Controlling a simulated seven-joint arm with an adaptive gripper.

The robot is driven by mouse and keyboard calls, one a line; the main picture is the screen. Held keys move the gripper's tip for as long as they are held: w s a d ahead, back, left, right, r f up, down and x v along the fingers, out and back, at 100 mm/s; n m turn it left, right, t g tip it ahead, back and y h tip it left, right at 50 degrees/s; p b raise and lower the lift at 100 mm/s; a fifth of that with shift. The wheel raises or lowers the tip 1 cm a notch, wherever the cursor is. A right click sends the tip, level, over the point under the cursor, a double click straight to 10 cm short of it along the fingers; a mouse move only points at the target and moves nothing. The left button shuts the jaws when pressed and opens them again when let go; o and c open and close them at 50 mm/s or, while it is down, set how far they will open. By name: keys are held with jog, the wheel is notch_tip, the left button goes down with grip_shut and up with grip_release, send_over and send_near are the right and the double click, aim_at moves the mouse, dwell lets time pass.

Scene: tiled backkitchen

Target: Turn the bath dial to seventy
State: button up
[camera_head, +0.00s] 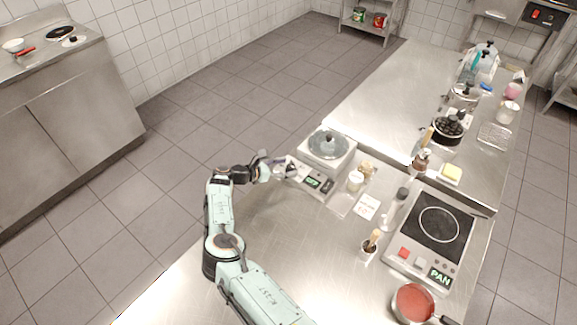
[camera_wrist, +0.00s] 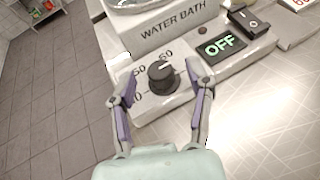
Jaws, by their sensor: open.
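The water bath (camera_head: 327,146) stands on the steel counter, a white box with a glass-lidded round basin. In the wrist view its front panel (camera_wrist: 177,38) reads WATER BATH. The black dial (camera_wrist: 162,76) is on that panel, with a white pointer line and printed numbers, 60 and 50 among them; others are covered. The pointer is near the 60. A display (camera_wrist: 221,45) reads OFF in green. My gripper (camera_wrist: 160,90) is open, one finger on each side of the dial. I cannot tell whether the fingers touch it. In the head view my gripper (camera_head: 277,168) is at the bath's front left.
A black rocker switch (camera_wrist: 249,20) is right of the display. Jars (camera_head: 356,181), a white card (camera_head: 367,206) and a bottle (camera_head: 394,207) stand right of the bath. A hotplate (camera_head: 436,224) marked PAN is farther right. The counter in front of the bath is clear.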

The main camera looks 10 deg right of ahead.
jog(key=v, duration=1.1)
jog(key=shift+r, duration=0.1)
